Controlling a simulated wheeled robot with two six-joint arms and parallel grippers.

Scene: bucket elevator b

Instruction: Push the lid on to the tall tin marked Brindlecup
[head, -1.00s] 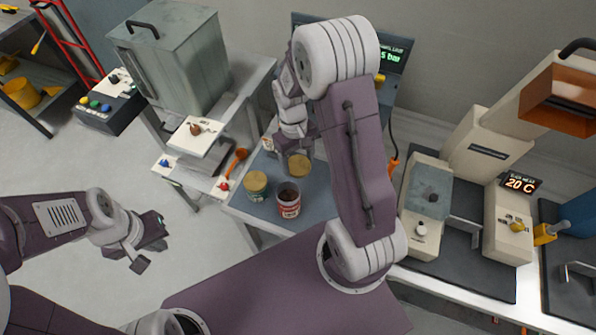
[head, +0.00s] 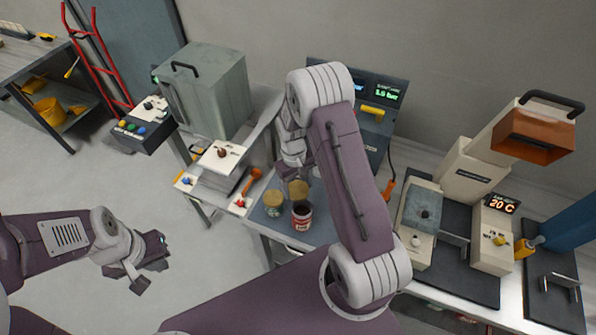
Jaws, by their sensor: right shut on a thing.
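A red tin (head: 301,217) with a pale label stands upright on the blue-grey table; its top looks dark and open. A green tin (head: 273,204) with a tan top stands to its left. The lettering on both is too small to read, so I cannot tell which is marked Brindlecup. My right gripper (head: 292,178) is shut on a tan round lid (head: 298,189), just behind the red tin in the picture. I cannot tell how high the lid is. My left gripper (head: 150,270) is open and empty over the floor at the left, away from the tins.
An orange scoop (head: 252,178) lies left of the tins beside a white-topped device (head: 221,155). A grey cabinet (head: 208,90) stands behind. A pressure display (head: 388,93) is at the back. A press-like machine (head: 490,205) stands at the right. My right arm covers the table's right part.

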